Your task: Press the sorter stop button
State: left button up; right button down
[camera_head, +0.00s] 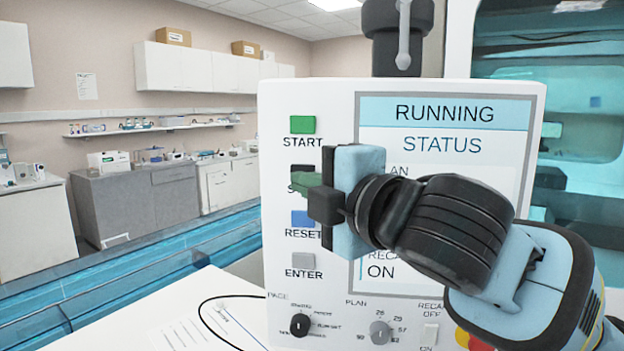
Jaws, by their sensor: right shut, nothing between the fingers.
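The sorter's control panel (279,125) is a white upright box. On its left side is a column of buttons. The stop button (304,169) is dark and second from the top; my gripper hides part of it and most of its label. My right gripper (317,194) is shut and empty, with its fingertips in front of the panel at about the stop button's lower edge. I cannot tell whether the fingertips touch the button or the panel. The panel's screen (443,112) reads RUNNING and STATUS. My left gripper is not in view.
A green START button (303,124) is above, with a blue RESET button (303,217) and a grey ENTER button (303,260) below. Knobs (300,325) line the panel's foot. A white table (120,325) with a paper and black cable is in front. A blue track (150,262) runs left.

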jog(key=shift+w+d, duration=0.2)
jog(key=shift+w, duration=0.45)
jog(key=shift+w+d, duration=0.15)
jog(key=shift+w, duration=0.5)
